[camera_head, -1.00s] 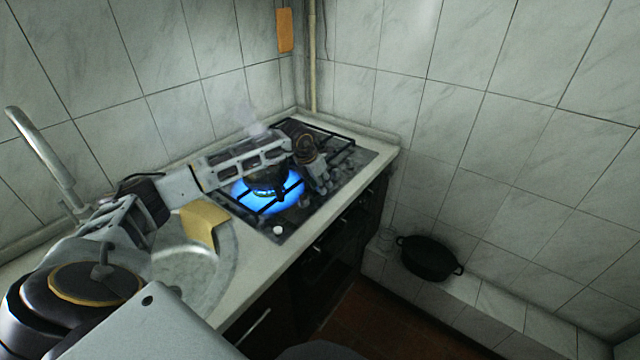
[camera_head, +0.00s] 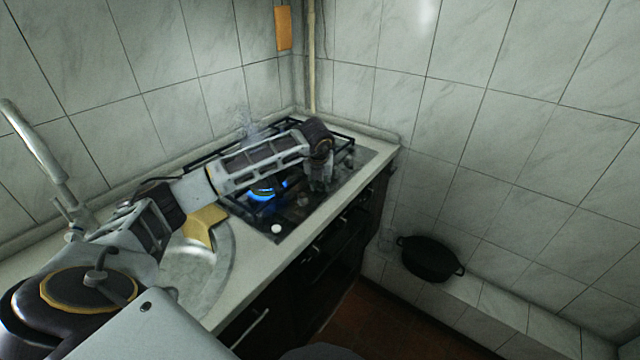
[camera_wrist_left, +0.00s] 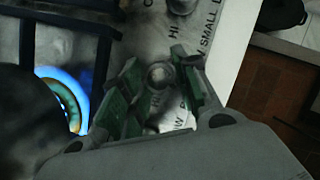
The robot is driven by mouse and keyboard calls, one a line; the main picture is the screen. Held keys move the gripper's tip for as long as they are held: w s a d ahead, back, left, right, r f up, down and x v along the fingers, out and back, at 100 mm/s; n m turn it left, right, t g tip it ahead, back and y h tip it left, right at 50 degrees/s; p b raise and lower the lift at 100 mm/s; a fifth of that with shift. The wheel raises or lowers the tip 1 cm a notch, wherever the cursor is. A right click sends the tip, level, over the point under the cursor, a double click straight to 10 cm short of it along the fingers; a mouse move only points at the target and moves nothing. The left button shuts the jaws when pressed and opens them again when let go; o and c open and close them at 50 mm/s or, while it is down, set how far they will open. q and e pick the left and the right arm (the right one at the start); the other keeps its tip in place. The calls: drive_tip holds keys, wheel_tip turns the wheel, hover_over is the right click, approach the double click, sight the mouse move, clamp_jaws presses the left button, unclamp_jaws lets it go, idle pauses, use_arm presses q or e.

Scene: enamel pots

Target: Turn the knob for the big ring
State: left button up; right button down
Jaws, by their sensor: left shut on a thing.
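My left gripper (camera_head: 320,183) is over the front strip of the gas hob (camera_head: 292,222), pointing down. In the left wrist view its green-padded fingers (camera_wrist_left: 158,88) are on either side of a round grey knob (camera_wrist_left: 158,74) and shut on it. Panel lettering around it includes "HI" and "SMALL"; I cannot tell for sure which ring this knob serves. A lit ring with blue flame (camera_head: 264,189) shows under my forearm, partly hidden; its blue glow (camera_wrist_left: 62,92) is left of the fingers in the wrist view. My right gripper is not in view.
A white knob (camera_head: 277,229) is at the hob's near corner. A yellow cloth-like piece (camera_head: 203,222) lies by the round sink (camera_head: 190,285). A tap (camera_head: 35,145) stands at left. A black pot (camera_head: 430,258) sits on the tiled ledge at right. Tiled walls close the corner.

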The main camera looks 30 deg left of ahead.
use_arm(q)
drive_tip(key=shift+n+y, duration=0.4)
drive_tip(key=shift+n, duration=0.6)
drive_tip(key=shift+n+b, duration=0.3)
drive_tip(key=shift+n, duration=0.3)
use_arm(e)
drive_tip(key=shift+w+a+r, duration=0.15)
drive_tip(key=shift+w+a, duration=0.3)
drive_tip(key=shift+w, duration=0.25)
use_arm(q)
drive_tip(key=o, duration=1)
drive_tip(key=shift+g, duration=0.3)
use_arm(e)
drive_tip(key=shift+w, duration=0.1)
use_arm(q)
drive_tip(key=shift+r, duration=0.15)
drive_tip(key=shift+d+v, duration=0.15)
drive_tip(key=shift+v, duration=2.8)
drive_tip(key=shift+d+v, duration=0.1)
drive_tip(key=shift+v, duration=2.8)
drive_tip(key=shift+r, duration=0.1)
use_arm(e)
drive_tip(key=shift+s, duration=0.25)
